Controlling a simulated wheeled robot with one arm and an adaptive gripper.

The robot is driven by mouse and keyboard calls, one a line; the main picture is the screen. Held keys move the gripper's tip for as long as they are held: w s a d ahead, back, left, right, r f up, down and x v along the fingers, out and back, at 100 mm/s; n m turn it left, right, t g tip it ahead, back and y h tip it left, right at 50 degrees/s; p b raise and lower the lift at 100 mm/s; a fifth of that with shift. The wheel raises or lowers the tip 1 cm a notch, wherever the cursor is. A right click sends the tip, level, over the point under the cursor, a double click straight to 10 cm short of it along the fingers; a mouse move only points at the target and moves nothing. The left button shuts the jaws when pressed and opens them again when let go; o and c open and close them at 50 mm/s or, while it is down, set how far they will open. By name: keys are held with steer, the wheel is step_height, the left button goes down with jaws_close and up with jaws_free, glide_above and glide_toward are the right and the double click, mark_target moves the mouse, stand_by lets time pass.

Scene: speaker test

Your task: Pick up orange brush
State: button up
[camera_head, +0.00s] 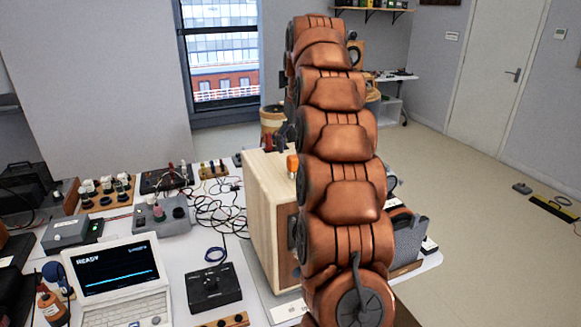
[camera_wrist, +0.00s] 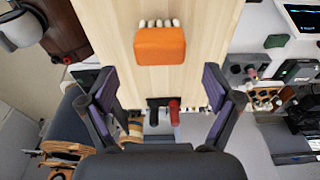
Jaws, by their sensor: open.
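The orange brush (camera_wrist: 160,46), a block with a row of pale bristles, lies on top of the light wooden speaker box (camera_wrist: 120,14). In the head view a small orange part of the brush (camera_head: 292,162) shows on the box (camera_head: 270,215), beside my arm, which hides the rest. My gripper (camera_wrist: 160,82) is open, its two purple-padded fingers wide apart and empty. In the wrist view the brush appears above and between the fingertips, apart from them. How high the gripper is above the box is hard to tell.
Red and black posts (camera_wrist: 174,110) stand near the box's edge, below the brush in the wrist view. The white table holds a laptop (camera_head: 115,270), a black box (camera_head: 213,288), a grey device (camera_head: 160,215) and tangled cables (camera_head: 215,205). Open floor (camera_head: 470,240) lies right.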

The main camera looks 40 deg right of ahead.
steer(key=shift+s+a+f+p, duration=0.1)
steer(key=shift+f+p, duration=0.35)
steer(key=shift+f, duration=0.6)
steer(key=shift+w+f, duration=0.2)
steer(key=shift+f, duration=0.65)
steer(key=c, duration=1.2)
steer(key=shift+c, duration=0.2)
steer(key=shift+r, duration=0.2)
steer(key=shift+r+b, duration=0.6)
steer(key=shift+r, duration=0.95)
steer(key=s+a+r+b, duration=0.1)
steer(key=s+a+b, duration=0.4)
steer(key=s, duration=0.9)
steer(key=shift+a+r, duration=0.3)
steer(key=shift+a, duration=0.9)
